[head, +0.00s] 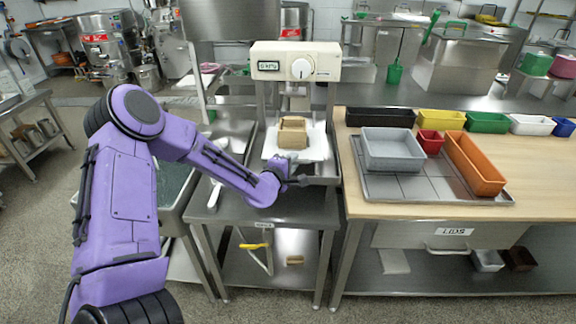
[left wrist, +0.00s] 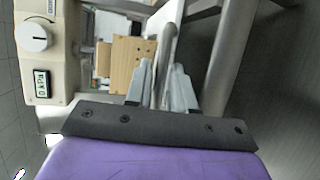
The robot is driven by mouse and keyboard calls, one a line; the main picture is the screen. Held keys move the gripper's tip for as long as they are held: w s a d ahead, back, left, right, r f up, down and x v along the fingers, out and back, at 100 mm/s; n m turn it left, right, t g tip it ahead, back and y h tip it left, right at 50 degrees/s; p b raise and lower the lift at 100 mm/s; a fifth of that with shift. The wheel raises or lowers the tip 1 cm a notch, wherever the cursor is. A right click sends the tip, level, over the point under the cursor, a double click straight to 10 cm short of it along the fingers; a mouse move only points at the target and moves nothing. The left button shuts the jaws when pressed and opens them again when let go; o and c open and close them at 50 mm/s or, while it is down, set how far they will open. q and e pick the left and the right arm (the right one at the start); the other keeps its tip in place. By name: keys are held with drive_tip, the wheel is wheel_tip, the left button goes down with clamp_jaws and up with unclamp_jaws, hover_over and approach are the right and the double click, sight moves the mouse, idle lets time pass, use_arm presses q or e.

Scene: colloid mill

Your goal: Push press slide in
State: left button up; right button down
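The press has a cream head (head: 283,62) with a dial and a small display, which also shows in the left wrist view (left wrist: 38,60). Below it the press slide (head: 318,168) extends toward me, with a pale sheet and a light wooden block (head: 293,132) on it. The block also shows in the left wrist view (left wrist: 124,62). My left gripper (head: 296,181) is at the slide's front edge. In the left wrist view its fingers (left wrist: 162,88) lie closely on either side of a metal bar, seemingly the slide's handle (left wrist: 164,60). My right gripper is not in view.
The press stands on a steel table (head: 235,205). At right, a wooden counter (head: 390,208) holds a grey tray (head: 400,186) with grey, red and orange bins, and a row of coloured bins behind. A sink basin (head: 174,185) is at left, partly behind my arm.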

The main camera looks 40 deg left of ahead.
use_arm(q)
drive_tip(key=v, duration=1)
drive_tip(key=shift+a, duration=0.1)
